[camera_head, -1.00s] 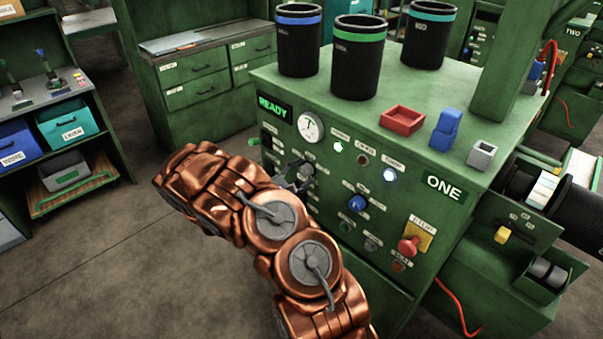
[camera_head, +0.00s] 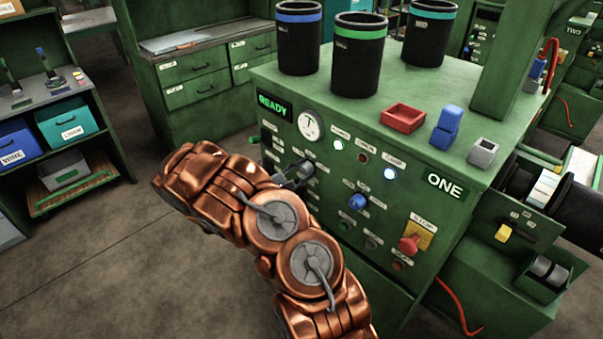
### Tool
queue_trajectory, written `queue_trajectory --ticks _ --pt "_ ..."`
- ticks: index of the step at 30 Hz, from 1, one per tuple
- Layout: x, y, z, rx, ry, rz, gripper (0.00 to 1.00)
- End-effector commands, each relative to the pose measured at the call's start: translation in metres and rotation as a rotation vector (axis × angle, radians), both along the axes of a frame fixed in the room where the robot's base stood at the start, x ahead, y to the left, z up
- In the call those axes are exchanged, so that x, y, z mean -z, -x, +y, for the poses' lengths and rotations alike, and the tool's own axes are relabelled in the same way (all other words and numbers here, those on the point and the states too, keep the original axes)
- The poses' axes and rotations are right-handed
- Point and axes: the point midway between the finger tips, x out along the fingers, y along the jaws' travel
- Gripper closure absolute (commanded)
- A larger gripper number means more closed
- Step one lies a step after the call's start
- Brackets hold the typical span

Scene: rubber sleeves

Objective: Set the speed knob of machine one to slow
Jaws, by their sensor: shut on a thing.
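Machine one (camera_head: 455,208) is a green cabinet with a control panel on its front, marked ONE and showing a lit READY sign. My gripper (camera_head: 300,173) is at the left part of this panel, below the round white gauge (camera_head: 311,125). It is shut on a small dark knob at the panel face; the knob is mostly hidden by the fingers, and its pointer and labels cannot be read. A blue knob (camera_head: 357,201) sits on the panel to the right of my gripper, apart from it.
A red stop button (camera_head: 409,244) on a yellow plate is at the panel's lower right. Several dark bins, a red tray (camera_head: 402,118) and a blue block (camera_head: 446,128) stand on top of the machine. Open floor (camera_head: 140,270) lies to the left.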

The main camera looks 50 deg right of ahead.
Motion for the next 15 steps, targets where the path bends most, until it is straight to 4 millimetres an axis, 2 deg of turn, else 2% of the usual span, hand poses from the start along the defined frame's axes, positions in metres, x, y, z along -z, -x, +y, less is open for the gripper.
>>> queue_trajectory --ticks 15 --pt "0.0007 0.0005 -0.0008 0.001 -0.006 0.407 0.93"
